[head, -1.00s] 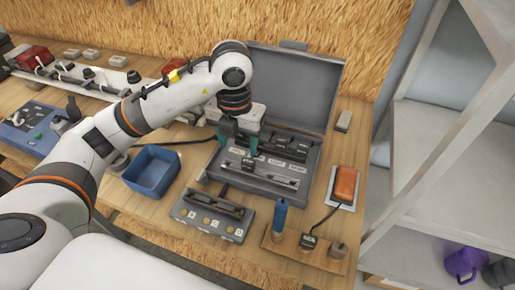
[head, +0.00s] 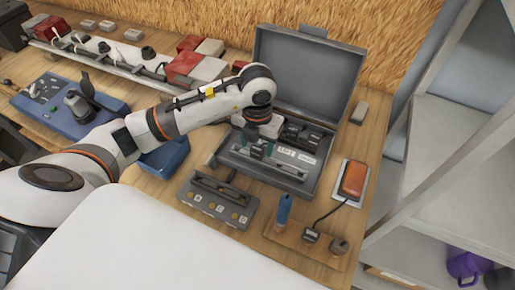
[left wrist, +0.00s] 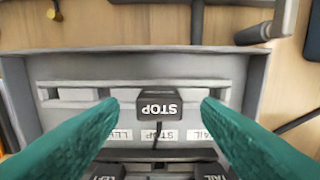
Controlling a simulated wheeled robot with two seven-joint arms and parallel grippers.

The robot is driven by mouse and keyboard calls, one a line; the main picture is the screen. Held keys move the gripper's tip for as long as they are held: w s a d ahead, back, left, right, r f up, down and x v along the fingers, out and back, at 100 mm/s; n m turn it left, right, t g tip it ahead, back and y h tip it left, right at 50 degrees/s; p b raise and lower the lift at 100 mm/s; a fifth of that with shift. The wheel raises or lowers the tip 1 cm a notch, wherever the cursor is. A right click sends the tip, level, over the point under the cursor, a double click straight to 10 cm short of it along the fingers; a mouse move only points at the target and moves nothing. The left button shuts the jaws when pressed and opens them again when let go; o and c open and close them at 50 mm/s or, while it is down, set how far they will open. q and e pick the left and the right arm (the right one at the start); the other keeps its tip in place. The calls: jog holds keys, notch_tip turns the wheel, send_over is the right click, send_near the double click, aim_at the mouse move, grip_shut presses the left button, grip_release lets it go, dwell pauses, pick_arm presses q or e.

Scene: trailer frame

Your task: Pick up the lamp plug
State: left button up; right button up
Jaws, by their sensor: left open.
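A black lamp plug marked STOP (left wrist: 158,104) stands in a slotted strip of the open grey case. In the head view the same plug (head: 257,153) shows small between my left fingertips. My left gripper (head: 257,146) is open over the case, its teal fingers on either side of the plug. In the left wrist view the gripper (left wrist: 159,108) has clear gaps between both fingertips and the plug. More black plugs marked LEFT (left wrist: 105,172) and TAIL (left wrist: 211,171) lie at the lower edge. My right gripper is not in view.
The case (head: 308,80) has its lid raised behind. In front are a grey socket block (head: 216,203) and a wooden holder (head: 290,245) with a blue-handled tool. An orange lamp (head: 353,179) lies at right. A blue bin (head: 165,160) is partly behind my left arm.

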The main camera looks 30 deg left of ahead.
aim_at(257, 147)
pick_arm(q)
jog(key=shift+f, duration=1.45)
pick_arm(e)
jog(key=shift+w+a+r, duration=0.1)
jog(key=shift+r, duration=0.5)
pick_arm(q)
jog(key=shift+c, duration=0.6)
jog(key=c, duration=0.7)
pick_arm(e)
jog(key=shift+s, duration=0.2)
pick_arm(q)
jog(key=shift+o, duration=0.2)
